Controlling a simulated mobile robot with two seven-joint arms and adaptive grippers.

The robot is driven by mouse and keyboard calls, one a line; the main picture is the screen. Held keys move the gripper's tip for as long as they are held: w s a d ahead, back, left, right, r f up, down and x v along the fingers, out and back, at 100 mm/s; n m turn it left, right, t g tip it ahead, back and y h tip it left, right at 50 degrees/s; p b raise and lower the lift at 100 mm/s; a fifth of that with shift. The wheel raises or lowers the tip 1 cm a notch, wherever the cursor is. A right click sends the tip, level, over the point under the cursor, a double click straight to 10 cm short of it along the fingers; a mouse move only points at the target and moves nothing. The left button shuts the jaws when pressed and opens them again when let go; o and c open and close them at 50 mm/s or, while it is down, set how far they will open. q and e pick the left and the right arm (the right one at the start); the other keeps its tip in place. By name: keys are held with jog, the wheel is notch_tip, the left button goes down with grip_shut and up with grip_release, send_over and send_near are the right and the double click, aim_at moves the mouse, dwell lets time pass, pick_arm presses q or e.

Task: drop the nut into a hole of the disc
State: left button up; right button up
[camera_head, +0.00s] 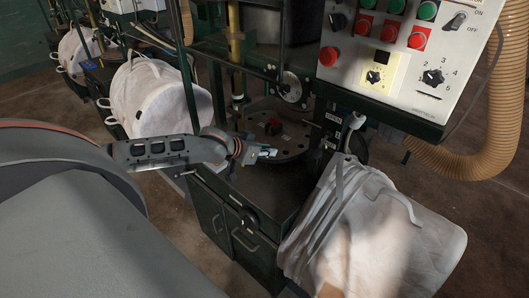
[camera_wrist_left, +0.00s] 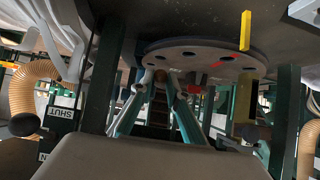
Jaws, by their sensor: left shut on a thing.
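The disc (camera_head: 290,141) is a dark round plate with small holes around it and a red piece (camera_head: 273,127) near its middle. It stands on top of a dark green cabinet. My left gripper (camera_head: 268,153) comes in from the left, with its fingertips over the near left part of the disc. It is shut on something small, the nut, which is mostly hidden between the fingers. In the left wrist view the fingers (camera_wrist_left: 160,76) converge just by the rim of the disc (camera_wrist_left: 213,48), whose holes show. I cannot tell whether the nut is over a hole.
A control panel (camera_head: 400,55) with red and green buttons hangs above right of the disc. A white bulk bag (camera_head: 375,235) is at the front right and another (camera_head: 160,98) at the back left. Posts and a yellow rod (camera_head: 235,50) stand behind the disc.

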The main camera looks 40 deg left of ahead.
aim_at(282, 155)
pick_arm(q)
jog(key=shift+w+f, duration=0.1)
jog(key=shift+w, duration=0.45)
jog(key=shift+w+d+f+b, duration=0.1)
jog(key=shift+w+f+b, duration=0.05)
jog(key=shift+w+b, duration=0.55)
jog(key=w+b, duration=0.2)
jog(key=w, duration=0.1)
jog(key=shift+d+f, duration=0.1)
jog(key=shift+f, duration=0.25)
jog(key=shift+w+d+f+b, duration=0.1)
jog(key=shift+w+f+b, duration=0.05)
jog(key=shift+w+b, duration=0.55)
jog(key=shift+w+f+b, duration=0.15)
jog(key=shift+w+b, duration=0.4)
jog(key=shift+w, duration=0.1)
jog(key=shift+w+f, duration=0.1)
jog(key=shift+f+b, duration=0.3)
jog(key=shift+f, duration=0.8)
pick_arm(e)
jog(key=shift+y, duration=0.3)
jog(key=f, duration=0.1)
jog(key=a+f, duration=0.1)
jog(key=f, duration=0.2)
jog(key=shift+w+a+f, duration=0.2)
jog(key=shift+w+a, duration=0.05)
jog(key=shift+w, duration=0.1)
